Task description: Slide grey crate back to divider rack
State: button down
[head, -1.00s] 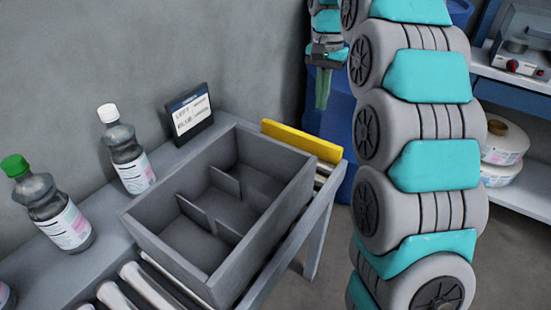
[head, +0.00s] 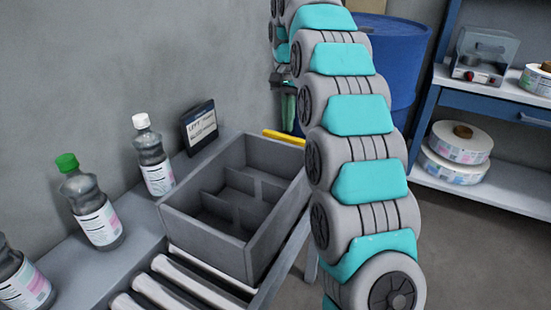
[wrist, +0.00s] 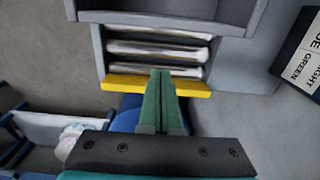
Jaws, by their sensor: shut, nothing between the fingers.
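The grey crate (head: 205,237), an open box with dividers inside, sits on the roller conveyor (head: 180,285) in the head view. Its near wall also shows at the top of the wrist view (wrist: 160,17). My gripper (wrist: 160,72) is shut and empty, with its green fingers together over the yellow end stop (wrist: 112,82), apart from the crate. In the head view my gripper (head: 289,108) is partly hidden behind my arm, beyond the crate. I cannot make out a separate divider rack.
Bottles with white (head: 152,165) and green caps (head: 95,210) stand along the wall side. A label sign (head: 200,128) stands by the crate. A blue barrel (head: 385,60) and blue shelving (head: 480,100) with reels (head: 455,155) are behind my arm. Bare rollers (wrist: 155,50) lie between crate and stop.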

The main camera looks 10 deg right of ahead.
aim_at(280, 160)
notch_tip(280, 160, down, 10)
jog(key=shift+r, duration=0.25)
jog(key=shift+s+a+f, duration=0.15)
jog(key=shift+s+f, duration=0.05)
jog(key=shift+s, duration=0.1)
jog(key=shift+s+a, duration=0.5)
jog(key=shift+s, duration=0.2)
jog(key=shift+s+a, duration=0.45)
jog(key=shift+s, duration=0.25)
